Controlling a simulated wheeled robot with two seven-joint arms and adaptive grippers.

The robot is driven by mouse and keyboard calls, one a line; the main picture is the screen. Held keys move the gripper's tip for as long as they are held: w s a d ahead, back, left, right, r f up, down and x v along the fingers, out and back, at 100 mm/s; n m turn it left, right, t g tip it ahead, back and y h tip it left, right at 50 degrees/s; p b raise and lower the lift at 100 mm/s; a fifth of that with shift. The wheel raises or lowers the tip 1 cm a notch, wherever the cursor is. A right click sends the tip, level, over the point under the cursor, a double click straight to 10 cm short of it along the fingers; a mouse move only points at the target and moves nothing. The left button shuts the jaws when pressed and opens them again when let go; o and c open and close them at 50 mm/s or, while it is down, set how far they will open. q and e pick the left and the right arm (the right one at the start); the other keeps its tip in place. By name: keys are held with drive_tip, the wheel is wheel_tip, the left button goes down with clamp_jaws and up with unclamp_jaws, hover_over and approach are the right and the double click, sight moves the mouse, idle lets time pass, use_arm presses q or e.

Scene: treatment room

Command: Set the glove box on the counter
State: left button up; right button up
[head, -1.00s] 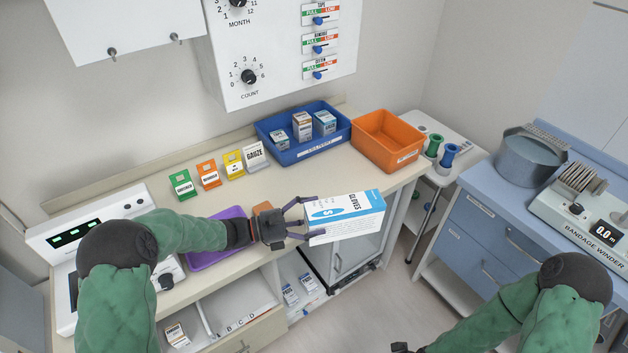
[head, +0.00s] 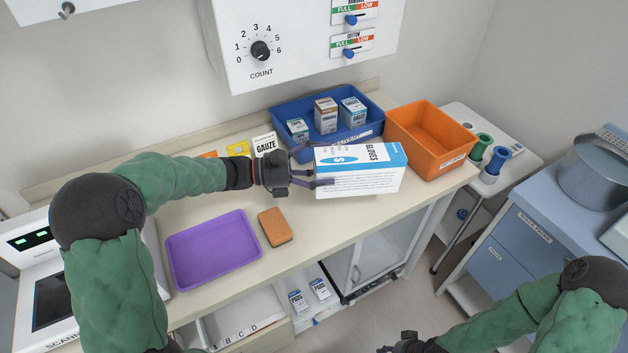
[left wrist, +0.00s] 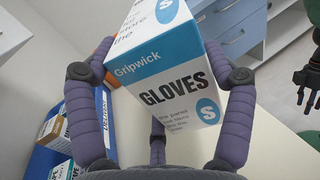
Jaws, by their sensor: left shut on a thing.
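A blue and white glove box (head: 360,178) is held by my left gripper (head: 318,168), which is shut on its left end. In the head view the box is over the right part of the counter (head: 330,228), in front of the blue bin. I cannot tell whether its underside touches the counter. In the left wrist view the glove box (left wrist: 178,85) sits between the purple fingers, with its "GLOVES" and "S" print showing. My right gripper (head: 405,342) shows only in part at the bottom edge of the head view, away from the counter.
A blue bin (head: 282,112) with several small boxes and an orange bin (head: 425,155) stand at the back of the counter. A purple tray (head: 215,250) and a brown block (head: 274,227) lie left of the glove box. The counter's front middle is clear.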

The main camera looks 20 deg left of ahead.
use_arm(q)
drive_tip(key=w+a+f+b, duration=0.1)
drive_tip(key=f, duration=0.2)
drive_tip(key=w+a+f+b, duration=0.1)
drive_tip(key=a+f, duration=0.1)
drive_tip(key=f, duration=0.1)
drive_tip(key=w+a+f+b, duration=0.1)
drive_tip(key=w+f, duration=0.1)
drive_tip(key=f, duration=0.1)
drive_tip(key=shift+a+f, duration=0.2)
drive_tip(key=shift+f, duration=0.05)
drive_tip(key=shift+s+r, duration=0.1)
drive_tip(key=o, duration=1.3)
drive_tip(key=shift+o, duration=0.2)
